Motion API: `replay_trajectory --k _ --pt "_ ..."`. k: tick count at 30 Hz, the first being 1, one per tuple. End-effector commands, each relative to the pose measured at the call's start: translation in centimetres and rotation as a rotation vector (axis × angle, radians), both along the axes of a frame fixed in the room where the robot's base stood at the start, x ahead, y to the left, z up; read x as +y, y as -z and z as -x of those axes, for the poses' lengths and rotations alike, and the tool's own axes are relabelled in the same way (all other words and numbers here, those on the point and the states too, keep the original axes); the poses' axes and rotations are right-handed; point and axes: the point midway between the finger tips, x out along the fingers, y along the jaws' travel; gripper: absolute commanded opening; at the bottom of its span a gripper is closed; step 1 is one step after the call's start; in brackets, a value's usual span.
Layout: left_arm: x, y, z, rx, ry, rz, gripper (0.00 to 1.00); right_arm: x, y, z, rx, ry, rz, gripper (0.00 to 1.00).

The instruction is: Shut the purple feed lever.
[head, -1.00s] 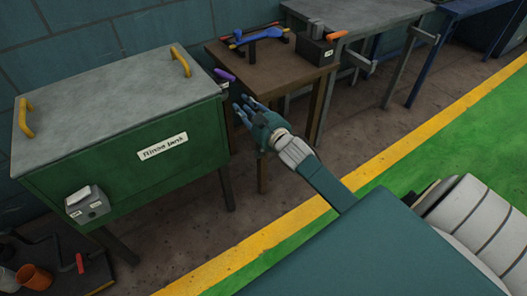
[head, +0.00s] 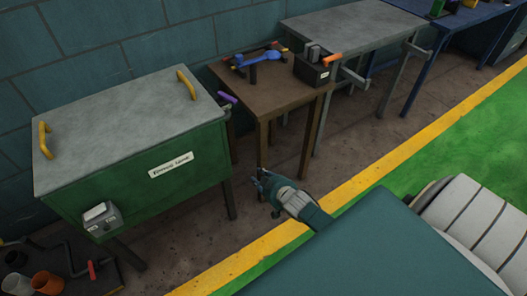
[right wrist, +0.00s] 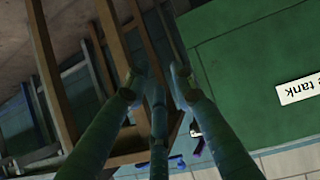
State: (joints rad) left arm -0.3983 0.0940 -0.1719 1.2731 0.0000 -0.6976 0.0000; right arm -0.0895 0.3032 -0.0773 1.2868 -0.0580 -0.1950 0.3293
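The purple feed lever (head: 228,97) sticks out at the right end of the green tank (head: 130,180), near its top edge. It also shows small in the right wrist view (right wrist: 197,147), partly behind a finger. My right gripper (head: 260,181) is in front of the brown table, lower than the lever and clear of it. Its fingers (right wrist: 157,82) are spread apart with nothing between them, so it is open and empty. The lever's mount is largely hidden by the tank. My left gripper is not in view.
The brown table (head: 264,99) bears a blue-handled part (head: 258,58) and a dark box with an orange lever (head: 333,59). A small grey box (head: 102,217) is on the tank's front. Open floor lies in front of the table.

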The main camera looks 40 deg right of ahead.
Motion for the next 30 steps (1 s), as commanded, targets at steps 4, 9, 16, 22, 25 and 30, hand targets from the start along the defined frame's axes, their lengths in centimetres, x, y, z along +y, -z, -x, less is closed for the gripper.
replay_trajectory --k 4,9,16,22,25,30 --pt "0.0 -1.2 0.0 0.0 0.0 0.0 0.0 0.4 1.1 1.7 0.046 -0.002 0.001 0.25" --pt "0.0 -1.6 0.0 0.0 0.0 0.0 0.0 0.6 2.0 2.6 0.071 -0.005 0.004 0.25" --pt "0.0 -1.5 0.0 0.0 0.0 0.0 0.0 0.6 2.2 2.7 0.076 -0.005 0.005 0.25" --pt "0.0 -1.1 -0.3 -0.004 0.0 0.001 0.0 0.4 2.0 2.0 0.059 -0.024 0.034 0.01" --pt "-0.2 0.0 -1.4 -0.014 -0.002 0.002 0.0 -0.2 0.8 -0.6 0.002 -0.099 0.159 0.0" --pt "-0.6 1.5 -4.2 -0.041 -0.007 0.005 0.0 -1.2 -5.1 -6.6 -0.164 -0.304 0.599 0.0"
